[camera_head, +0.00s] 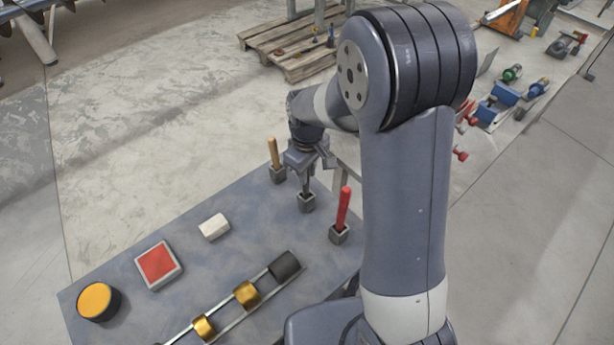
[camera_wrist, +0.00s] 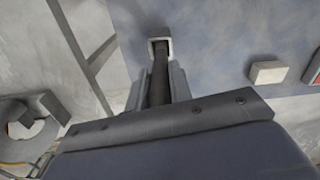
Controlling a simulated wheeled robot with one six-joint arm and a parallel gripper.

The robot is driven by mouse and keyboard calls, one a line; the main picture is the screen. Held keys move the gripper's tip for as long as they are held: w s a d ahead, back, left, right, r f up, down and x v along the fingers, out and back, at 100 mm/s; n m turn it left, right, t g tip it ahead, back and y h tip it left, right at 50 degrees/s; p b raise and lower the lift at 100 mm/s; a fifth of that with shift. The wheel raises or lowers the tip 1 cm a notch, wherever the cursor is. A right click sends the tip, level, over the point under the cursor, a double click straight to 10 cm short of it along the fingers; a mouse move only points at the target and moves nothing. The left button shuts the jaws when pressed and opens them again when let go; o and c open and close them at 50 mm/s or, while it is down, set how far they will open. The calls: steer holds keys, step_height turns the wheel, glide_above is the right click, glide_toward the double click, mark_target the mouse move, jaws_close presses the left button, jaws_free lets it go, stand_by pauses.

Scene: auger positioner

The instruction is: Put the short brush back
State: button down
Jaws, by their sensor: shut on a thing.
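My gripper (camera_head: 306,168) is over the middle of three small grey holders along the table's far edge. It is shut on the dark short brush (camera_head: 307,187), a thin stick that stands roughly upright. In the wrist view the gripper (camera_wrist: 160,84) has the dark brush (camera_wrist: 159,92) between its two fingers. The brush's lower end is at the opening of the middle holder (camera_head: 307,204), which also shows in the wrist view (camera_wrist: 150,46). The end looks to be inside the holder, but I cannot tell how deep.
A wooden-handled tool (camera_head: 273,152) stands in the left holder and a red-handled tool (camera_head: 343,207) in the right one, both close to my gripper. A white block (camera_head: 214,227), a red-topped box (camera_head: 157,265), a yellow-topped cylinder (camera_head: 97,300) and a rail with rings (camera_head: 246,294) occupy the table.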

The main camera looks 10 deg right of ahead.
steer(key=shift+f, duration=1.1)
steer(key=shift+f, duration=0.15)
steer(key=c, duration=1.3)
jaws_free()
step_height(320, 180, up, 12)
steer(key=shift+r, duration=0.2)
